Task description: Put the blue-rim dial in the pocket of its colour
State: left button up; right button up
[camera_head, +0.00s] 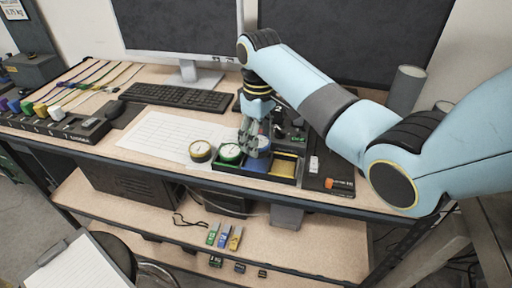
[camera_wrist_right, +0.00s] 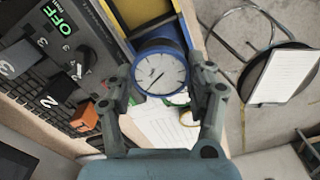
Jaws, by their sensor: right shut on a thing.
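My right gripper (camera_head: 254,152) is shut on the blue-rim dial (camera_wrist_right: 160,72), a round white-faced gauge. In the wrist view the two fingers (camera_wrist_right: 160,100) grip it on opposite sides. In the head view the fingers partly hide the dial (camera_head: 264,144), which is over or at the blue pocket (camera_head: 256,166) of the black tray (camera_head: 270,178). I cannot tell whether it touches the pocket floor. The yellow pocket (camera_head: 284,166) is on the right and looks empty. My left gripper is not in view.
A green-rim dial (camera_head: 230,152) is at the tray's left end, and a yellow-rim dial (camera_head: 200,151) stands left of it on the bench. A black panel with an orange switch (camera_head: 340,185) lies right of the tray. A keyboard (camera_head: 177,96) is behind.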

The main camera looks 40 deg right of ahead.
jog(key=shift+a+f, duration=0.15)
jog(key=shift+a, duration=0.05)
notch_tip(320, 180, down, 4)
jog(key=shift+w+r, duration=0.1)
jog(key=shift+r, duration=0.1)
jog(key=shift+f, duration=0.2)
jog(key=o, duration=1.3)
jog(key=shift+f, duration=0.15)
notch_tip(320, 180, up, 12)
jog(key=shift+r, duration=0.2)
